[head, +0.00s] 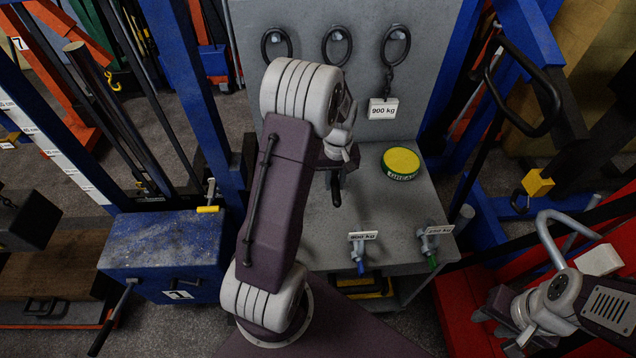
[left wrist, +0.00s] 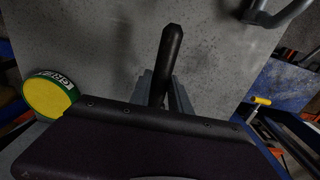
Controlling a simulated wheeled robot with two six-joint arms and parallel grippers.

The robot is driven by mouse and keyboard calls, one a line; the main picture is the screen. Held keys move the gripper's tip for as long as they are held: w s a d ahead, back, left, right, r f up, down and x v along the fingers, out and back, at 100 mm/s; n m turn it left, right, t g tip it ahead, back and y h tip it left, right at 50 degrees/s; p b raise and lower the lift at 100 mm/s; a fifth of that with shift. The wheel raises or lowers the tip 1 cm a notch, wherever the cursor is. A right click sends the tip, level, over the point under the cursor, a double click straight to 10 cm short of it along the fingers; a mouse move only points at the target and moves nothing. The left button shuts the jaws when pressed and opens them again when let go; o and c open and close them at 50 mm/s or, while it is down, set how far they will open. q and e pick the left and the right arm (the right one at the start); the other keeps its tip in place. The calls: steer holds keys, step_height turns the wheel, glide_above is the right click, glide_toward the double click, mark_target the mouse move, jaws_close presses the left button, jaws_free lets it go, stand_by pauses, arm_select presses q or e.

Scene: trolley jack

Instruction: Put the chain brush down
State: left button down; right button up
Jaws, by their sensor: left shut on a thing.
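My left gripper (head: 336,172) is over the grey bench top (head: 330,238), in front of the grey upright panel. It is shut on the chain brush (left wrist: 171,58), which shows as a dark tapered bar rising between the fingers in the left wrist view. In the head view only a short dark part of the brush (head: 336,191) shows below the gripper; the arm hides the rest. I cannot tell whether it touches the bench. My right gripper (head: 496,318) is at the lower right, away from the bench; its jaw opening is unclear.
A green and yellow grease tin (head: 401,162) stands on the bench right of my left gripper. Two tagged handles, one blue (head: 360,262) and one green (head: 432,260), are at the front edge. Hooks and a 900 kg tag (head: 383,108) hang behind. Bare bench lies between.

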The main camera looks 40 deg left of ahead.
arm_select(q)
steer(key=a+f, duration=0.1)
steer(key=a, duration=0.1)
steer(key=a+f, duration=0.1)
steer(key=a, duration=0.1)
steer(key=a+f, duration=0.2)
steer(key=shift+w+a+p, duration=0.15)
steer(key=shift+a+p, duration=0.2)
step_height(320, 180, down, 3)
steer(key=shift+d+f, duration=0.1)
steer(key=shift+f, duration=0.45)
steer(key=shift+f, duration=0.15)
steer(key=c, duration=1.2)
jaws_free()
